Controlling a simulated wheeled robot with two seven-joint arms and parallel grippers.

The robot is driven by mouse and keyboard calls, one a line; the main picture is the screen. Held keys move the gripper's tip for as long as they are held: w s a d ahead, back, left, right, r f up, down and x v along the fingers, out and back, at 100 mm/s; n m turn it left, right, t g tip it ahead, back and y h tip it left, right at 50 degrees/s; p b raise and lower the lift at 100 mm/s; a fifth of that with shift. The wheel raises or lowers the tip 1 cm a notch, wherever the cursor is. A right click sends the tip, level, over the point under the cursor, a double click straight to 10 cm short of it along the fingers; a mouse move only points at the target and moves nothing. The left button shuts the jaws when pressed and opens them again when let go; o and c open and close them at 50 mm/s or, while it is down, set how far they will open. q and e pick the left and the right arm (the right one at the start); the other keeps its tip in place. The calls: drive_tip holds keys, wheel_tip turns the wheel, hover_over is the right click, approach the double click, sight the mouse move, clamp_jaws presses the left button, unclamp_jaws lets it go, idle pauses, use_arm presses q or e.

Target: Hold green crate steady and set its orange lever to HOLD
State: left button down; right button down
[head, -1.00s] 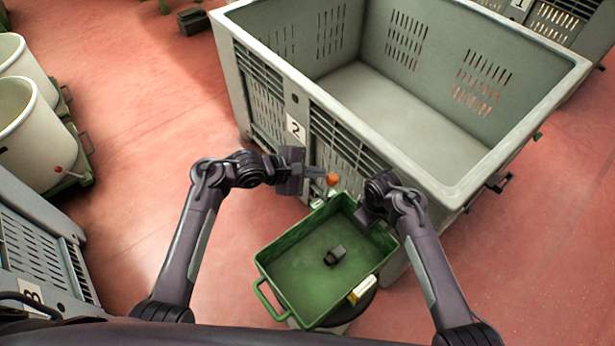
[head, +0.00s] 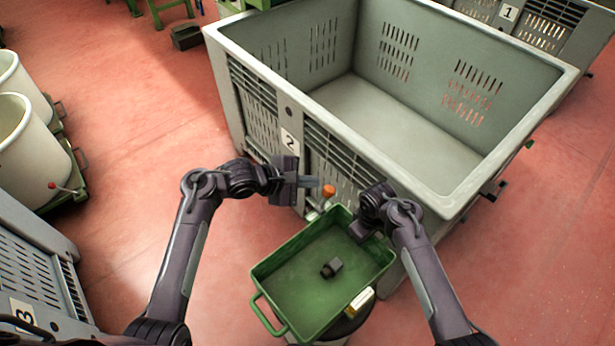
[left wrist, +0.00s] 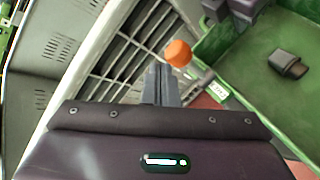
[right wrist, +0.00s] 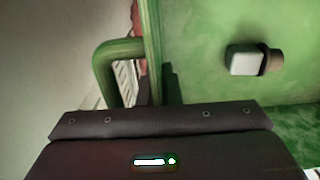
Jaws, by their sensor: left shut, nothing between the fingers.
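The green crate (head: 262,268) stands upright low in the middle of the head view, beside a large grey bin. The lever's orange knob (head: 329,191) is by the crate's far corner; it also shows in the left wrist view (left wrist: 178,53). My left gripper (head: 316,183) is shut and empty, its fingertips close to the knob's left; I cannot tell whether they touch. My right gripper (head: 362,236) is at the crate's far right wall, near a green handle (right wrist: 108,70). Its fingers cannot be made out. The lever's setting is not readable.
A small dark grey object (head: 331,268) lies inside the crate. The large grey bin (head: 300,115) labelled 2 blocks the space behind. Another grey crate (head: 35,265) labelled 3 and white tubs (head: 30,150) stand left. Red floor (head: 130,170) between is clear.

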drive_tip(key=shift+s+f, duration=0.1)
drive_tip(key=shift+f, duration=0.05)
use_arm(q)
drive_tip(key=w+a+r, duration=0.2)
drive_tip(key=a+r, duration=0.3)
drive_tip(key=r, duration=0.5)
drive_tip(key=shift+a, duration=0.25)
